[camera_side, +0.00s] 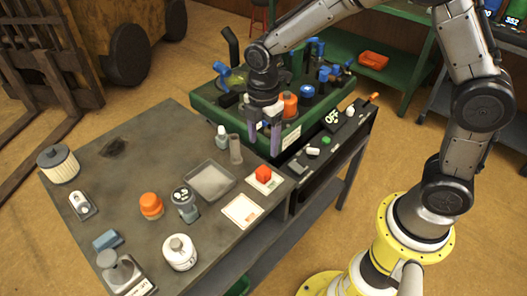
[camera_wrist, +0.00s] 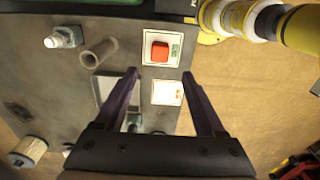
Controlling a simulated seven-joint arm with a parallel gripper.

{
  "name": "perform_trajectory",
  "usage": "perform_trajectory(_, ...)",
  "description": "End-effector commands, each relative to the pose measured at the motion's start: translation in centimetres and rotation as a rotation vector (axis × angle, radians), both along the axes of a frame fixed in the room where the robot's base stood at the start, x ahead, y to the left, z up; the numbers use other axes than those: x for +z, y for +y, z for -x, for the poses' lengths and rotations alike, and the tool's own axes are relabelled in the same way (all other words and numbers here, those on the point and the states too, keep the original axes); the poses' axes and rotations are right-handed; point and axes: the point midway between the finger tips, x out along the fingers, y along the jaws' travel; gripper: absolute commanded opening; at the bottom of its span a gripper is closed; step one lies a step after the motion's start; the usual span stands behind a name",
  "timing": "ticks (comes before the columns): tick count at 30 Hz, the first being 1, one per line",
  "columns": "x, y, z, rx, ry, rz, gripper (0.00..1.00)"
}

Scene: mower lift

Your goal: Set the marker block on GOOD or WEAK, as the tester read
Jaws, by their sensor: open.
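The red marker block (camera_side: 263,173) sits on a white card (camera_side: 276,184) near the right edge of the grey bench. In the wrist view the block (camera_wrist: 160,51) rests on that card (camera_wrist: 150,34), which has a green mark beside the block. A second white card (camera_side: 241,210) lies beside it, bare, with a small orange mark in the wrist view (camera_wrist: 165,92). The lettering is too small to read. My gripper (camera_side: 265,138) is open and empty, held above the bench; its fingertips (camera_wrist: 160,74) point towards the cards, with the block beyond them.
A black panel (camera_side: 330,140) reading OFF adjoins the bench.

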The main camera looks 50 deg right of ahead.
Motion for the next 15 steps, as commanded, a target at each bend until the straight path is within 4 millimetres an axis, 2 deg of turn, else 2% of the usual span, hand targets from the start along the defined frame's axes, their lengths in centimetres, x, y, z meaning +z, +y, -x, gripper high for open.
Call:
perform_trajectory(8,1.1,-0.1,0.1,-0.007,-0.003,-0.001,0.72)
perform_trajectory(10,1.9,-0.4,0.4,-0.042,-0.016,-0.004,0.72)
perform_trajectory(13,4.3,-1.3,1.6,-0.165,-0.058,-0.017,0.72)
perform_trajectory(15,6.6,-2.4,3.2,-0.303,-0.101,-0.034,0.72)
